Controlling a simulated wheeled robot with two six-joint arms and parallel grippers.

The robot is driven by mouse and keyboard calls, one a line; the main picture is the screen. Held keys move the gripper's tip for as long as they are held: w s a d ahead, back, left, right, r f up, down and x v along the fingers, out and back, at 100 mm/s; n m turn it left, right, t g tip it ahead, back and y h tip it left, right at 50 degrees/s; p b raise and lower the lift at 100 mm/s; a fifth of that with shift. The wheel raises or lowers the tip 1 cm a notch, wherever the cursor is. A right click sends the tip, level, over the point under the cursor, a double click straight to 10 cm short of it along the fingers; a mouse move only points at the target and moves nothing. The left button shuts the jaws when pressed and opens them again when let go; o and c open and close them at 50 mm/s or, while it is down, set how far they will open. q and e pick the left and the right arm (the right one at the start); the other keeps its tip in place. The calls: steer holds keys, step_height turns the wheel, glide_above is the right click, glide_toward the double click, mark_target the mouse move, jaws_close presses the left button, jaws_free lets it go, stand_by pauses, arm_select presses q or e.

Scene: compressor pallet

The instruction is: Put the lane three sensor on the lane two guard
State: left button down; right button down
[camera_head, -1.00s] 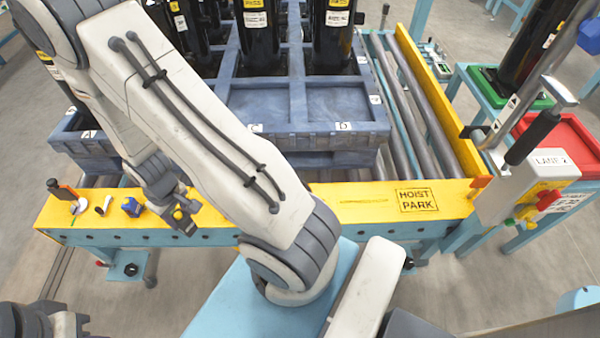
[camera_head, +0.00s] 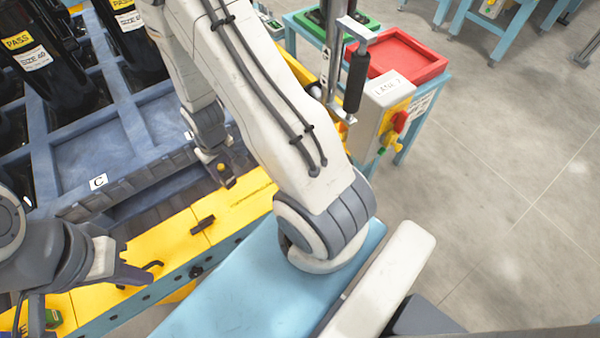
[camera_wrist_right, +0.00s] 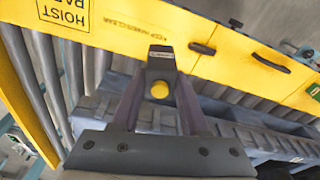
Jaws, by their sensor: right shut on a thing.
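My right gripper (camera_head: 218,170) is shut on a small dark block with a yellow round button, the sensor (camera_wrist_right: 160,88). It is held above the yellow beam (camera_head: 240,207), close to the front edge of the blue-grey pallet (camera_head: 165,165). The sensor's yellow button (camera_head: 221,167) also shows in the head view. My left gripper (camera_head: 130,272) is low at the left over the beam and appears empty, but its jaw gap is unclear. A control box labelled LANE 2 (camera_head: 383,108) stands at the right. I cannot tell which part is the lane two guard.
Black cylinders (camera_head: 40,60) stand in the pallet. Black fittings (camera_head: 203,225) sit on the beam. A red tray (camera_head: 410,58) and a green tray (camera_head: 365,25) lie on a blue table behind the control box.

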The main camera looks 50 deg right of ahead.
steer(key=s+d+f+m, duration=0.1)
steer(key=s+d+f, duration=0.2)
steer(key=s+d, duration=0.35)
steer(key=s+d+f+m, duration=0.2)
steer(key=s+d+f, duration=0.2)
steer(key=s+d, duration=0.25)
steer(key=shift+w+d+f+b, duration=0.4)
steer(key=shift+w+f+b, duration=0.3)
steer(key=shift+w+f, duration=1.2)
steer(key=shift+w+d+f+b, duration=0.35)
steer(key=shift+w+f+b, duration=0.3)
steer(key=shift+w+f, duration=1.2)
steer(key=shift+w+d+f+b, duration=0.4)
steer(key=shift+w+f+b, duration=0.3)
steer(key=shift+w+f, duration=1.2)
steer(key=shift+w+r, duration=0.25)
steer(key=shift+c, duration=2.1)
jaws_free()
steer(key=shift+f, duration=0.1)
